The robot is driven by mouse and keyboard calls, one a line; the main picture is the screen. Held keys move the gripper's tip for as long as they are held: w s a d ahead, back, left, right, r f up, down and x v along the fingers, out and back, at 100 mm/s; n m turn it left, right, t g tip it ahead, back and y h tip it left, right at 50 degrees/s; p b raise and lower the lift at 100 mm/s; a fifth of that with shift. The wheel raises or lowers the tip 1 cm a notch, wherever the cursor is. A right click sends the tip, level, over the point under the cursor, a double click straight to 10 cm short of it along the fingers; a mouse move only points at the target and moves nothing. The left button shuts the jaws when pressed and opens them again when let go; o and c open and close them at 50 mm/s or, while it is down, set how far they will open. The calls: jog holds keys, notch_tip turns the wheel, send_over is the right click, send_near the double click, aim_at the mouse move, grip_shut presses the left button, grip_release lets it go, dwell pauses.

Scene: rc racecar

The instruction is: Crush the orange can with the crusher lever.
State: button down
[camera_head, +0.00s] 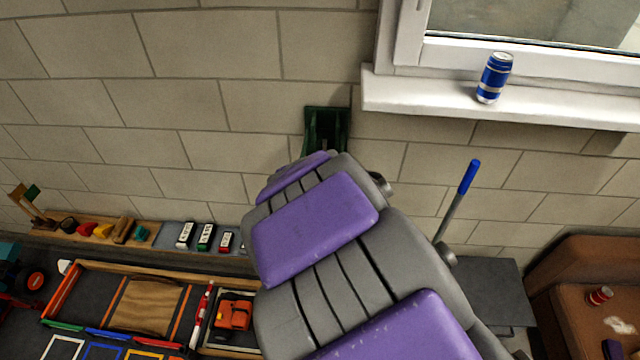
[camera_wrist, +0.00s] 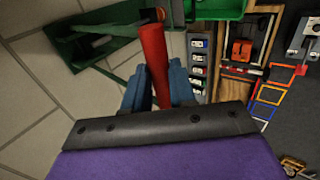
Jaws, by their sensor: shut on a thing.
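The green can crusher (camera_head: 326,124) is fixed to the wall in the head view, partly hidden behind my arm. In the wrist view its green frame (camera_wrist: 112,20) crosses the upper left. My gripper (camera_wrist: 157,82) shows two blue fingers, one on each side of the red lever handle (camera_wrist: 153,58), and is shut on it. The handle runs up between the fingers toward the green frame. My gripper is hidden behind my arm in the head view.
A blue can (camera_head: 494,78) stands on the windowsill (camera_head: 440,98). A red can (camera_head: 599,296) is on the brown seat (camera_head: 570,318). A grey rod with a blue grip (camera_head: 468,178) stands right of my arm. A bench with an orange toy vehicle (camera_head: 234,314) lies below left.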

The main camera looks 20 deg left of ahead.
notch_tip(320, 180, down, 21)
jog(key=w+t+b, duration=0.1)
jog(key=w+b, duration=0.1)
jog(key=b, duration=0.1)
jog(key=shift+w+f+b, duration=0.2)
jog(key=shift+w+b, duration=0.15)
jog(key=c, duration=1.8)
grip_release()
jog(key=shift+w+d+f, duration=0.1)
jog(key=shift+f, duration=0.1)
jog(key=shift+o, duration=0.3)
jog(key=shift+f, duration=0.1)
jog(key=shift+w+a, duration=0.1)
jog(key=shift+a, duration=0.1)
jog(key=o, duration=0.9)
jog(key=shift+w+a, duration=0.15)
jog(key=shift+a, duration=0.05)
jog(key=shift+c, duration=0.5)
